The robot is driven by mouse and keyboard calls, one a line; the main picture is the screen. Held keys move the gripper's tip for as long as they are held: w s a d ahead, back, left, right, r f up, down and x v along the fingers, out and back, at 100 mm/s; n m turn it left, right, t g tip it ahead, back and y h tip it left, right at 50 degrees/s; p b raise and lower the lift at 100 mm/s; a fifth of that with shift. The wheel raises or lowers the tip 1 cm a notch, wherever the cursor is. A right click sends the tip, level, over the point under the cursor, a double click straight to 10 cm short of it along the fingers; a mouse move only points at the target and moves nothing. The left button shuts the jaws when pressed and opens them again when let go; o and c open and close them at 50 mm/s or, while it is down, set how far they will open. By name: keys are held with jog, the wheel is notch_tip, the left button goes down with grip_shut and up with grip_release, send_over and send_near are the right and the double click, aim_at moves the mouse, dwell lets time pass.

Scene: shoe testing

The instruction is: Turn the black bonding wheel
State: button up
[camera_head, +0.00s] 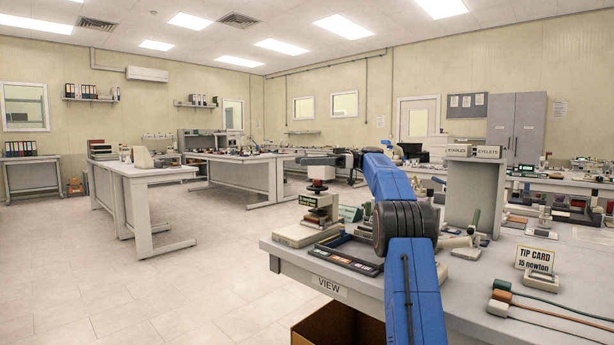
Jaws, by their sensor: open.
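A small bench device (314,215) with a pale base and a green label stands near the left corner of the table. A black wheel (317,186) sits at its top, with a reddish part just above it. My blue arm reaches up from the bottom of the picture and bends left at the far end. My dark gripper (319,164) is over the device, close above the black wheel. The gripper is open. Its fingertips are small and hard to make out, and I cannot tell whether they touch the wheel.
A dark tray (346,254) lies in front of the device, by the table's VIEW label (329,286). A tip card sign (534,262) and coloured cables are at the right. A grey stand (474,190) is behind. Open floor (190,270) lies to the left, with a cardboard box (338,325) below.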

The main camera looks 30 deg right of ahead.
notch_tip(320, 180, up, 3)
jog(key=shift+r, duration=0.1)
jog(key=shift+a, duration=0.1)
dwell(0.5)
